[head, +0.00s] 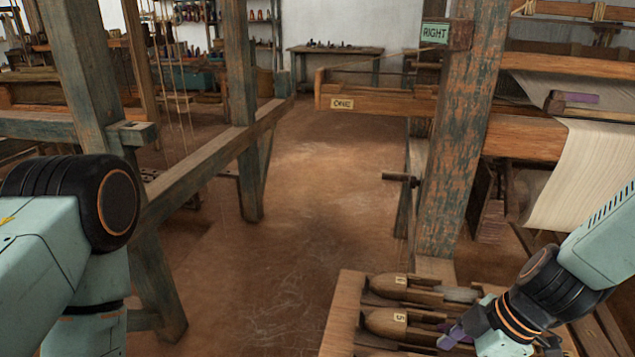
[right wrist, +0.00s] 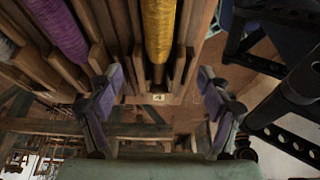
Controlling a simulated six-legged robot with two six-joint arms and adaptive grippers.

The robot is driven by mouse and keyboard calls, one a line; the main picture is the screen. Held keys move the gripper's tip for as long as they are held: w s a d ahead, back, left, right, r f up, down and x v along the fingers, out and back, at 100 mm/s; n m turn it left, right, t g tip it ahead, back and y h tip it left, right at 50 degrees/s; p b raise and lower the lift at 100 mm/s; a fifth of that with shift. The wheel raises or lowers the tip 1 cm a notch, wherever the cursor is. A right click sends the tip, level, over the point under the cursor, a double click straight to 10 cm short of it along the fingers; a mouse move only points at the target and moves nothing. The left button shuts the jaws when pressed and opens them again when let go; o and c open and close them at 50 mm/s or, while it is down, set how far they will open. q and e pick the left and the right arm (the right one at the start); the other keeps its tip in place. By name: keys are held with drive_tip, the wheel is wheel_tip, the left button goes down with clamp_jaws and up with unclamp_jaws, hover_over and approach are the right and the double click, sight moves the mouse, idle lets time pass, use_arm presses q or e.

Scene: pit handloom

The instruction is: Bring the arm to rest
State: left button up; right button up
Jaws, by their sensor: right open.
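My right gripper (head: 462,332) is at the lower right of the head view, over a wooden board (head: 343,318) that holds several boat-shaped shuttles (head: 388,322). In the right wrist view the right gripper (right wrist: 159,88) is open. Its two purple-padded fingers stand apart with nothing held between them. A shuttle with a yellow bobbin (right wrist: 159,28) lies beyond the fingers, in line with the gap. A purple bobbin (right wrist: 58,28) lies to its left. Whether the fingers touch any shuttle I cannot tell. My left arm shows at the left of the head view; its gripper is out of frame.
A blue-worn loom post (head: 465,130) with a RIGHT sign (head: 435,33) stands behind the board. A beam labelled ONE (head: 385,103) juts left from it. Pale cloth (head: 590,170) is at the right. The brown floor (head: 300,220) in the middle is clear.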

drive_tip(key=shift+s+r+p, duration=0.15)
drive_tip(key=shift+r+p, duration=0.5)
drive_tip(key=shift+r, duration=0.2)
drive_tip(key=shift+r+p, duration=0.85)
drive_tip(key=shift+p, duration=0.2)
drive_tip(key=shift+w+a+r+m+t+p, duration=0.15)
drive_tip(key=shift+w+r+m+p, duration=0.3)
drive_tip(key=shift+r, duration=0.35)
drive_tip(key=shift+w+a+r+m+t+p, duration=0.1)
drive_tip(key=shift+w+r+m+t+p, duration=0.15)
drive_tip(key=shift+r+m+p, duration=0.5)
drive_tip(key=shift+w+a+r+m+t+p, duration=0.1)
drive_tip(key=shift+w+r+m+p, duration=0.25)
drive_tip(key=shift+r, duration=0.55)
drive_tip(key=shift+w, duration=0.1)
drive_tip(key=shift+d+h, duration=0.1)
drive_tip(key=shift+h, duration=0.2)
